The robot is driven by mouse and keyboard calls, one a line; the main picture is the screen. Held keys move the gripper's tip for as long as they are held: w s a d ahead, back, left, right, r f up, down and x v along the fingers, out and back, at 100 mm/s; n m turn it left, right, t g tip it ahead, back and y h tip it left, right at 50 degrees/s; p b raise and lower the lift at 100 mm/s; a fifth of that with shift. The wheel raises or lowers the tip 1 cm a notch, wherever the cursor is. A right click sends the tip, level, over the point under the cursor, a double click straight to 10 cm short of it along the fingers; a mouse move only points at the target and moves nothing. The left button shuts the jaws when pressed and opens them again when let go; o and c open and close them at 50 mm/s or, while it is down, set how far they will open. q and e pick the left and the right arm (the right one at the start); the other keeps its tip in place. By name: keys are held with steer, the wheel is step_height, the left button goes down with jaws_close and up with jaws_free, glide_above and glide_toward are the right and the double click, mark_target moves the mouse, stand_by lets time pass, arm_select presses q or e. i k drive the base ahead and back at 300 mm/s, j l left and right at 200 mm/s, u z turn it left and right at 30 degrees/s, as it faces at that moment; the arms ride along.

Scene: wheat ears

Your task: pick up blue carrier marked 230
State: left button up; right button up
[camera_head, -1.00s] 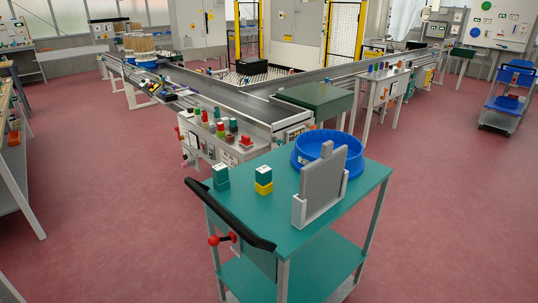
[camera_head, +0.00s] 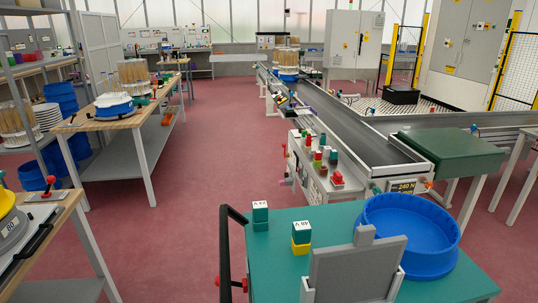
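Several round blue carriers are in view, and I can read no number 230 on any of them. A large empty blue round tray (camera_head: 385,222) sits on the green-topped trolley in front of me. A blue carrier (camera_head: 114,106) with a white top and upright straw-coloured ears stands on the wooden bench at left. Another blue carrier (camera_head: 287,74) with a bundle of wheat ears stands at the far end of the conveyor. Neither of my grippers is in view.
The trolley (camera_head: 285,268) also holds a grey upright plate (camera_head: 356,270) and small green and yellow blocks. A conveyor (camera_head: 350,130) runs away behind it. A wooden bench (camera_head: 90,122) is at left. Red floor (camera_head: 190,215) lies open between bench and trolley.

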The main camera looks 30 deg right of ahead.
mark_target(432, 252)
steer(key=k+l, duration=0.15)
steer(key=l, duration=0.3)
steer(key=k+l+u, duration=0.15)
steer(key=l, duration=0.25)
steer(key=k+l, duration=0.1)
steer(key=l, duration=0.35)
steer(key=k+l+u, duration=0.15)
steer(key=l, duration=0.25)
steer(key=k+l, duration=0.15)
steer(key=l, duration=0.25)
steer(key=k+l+u, duration=0.15)
steer(key=l, duration=0.25)
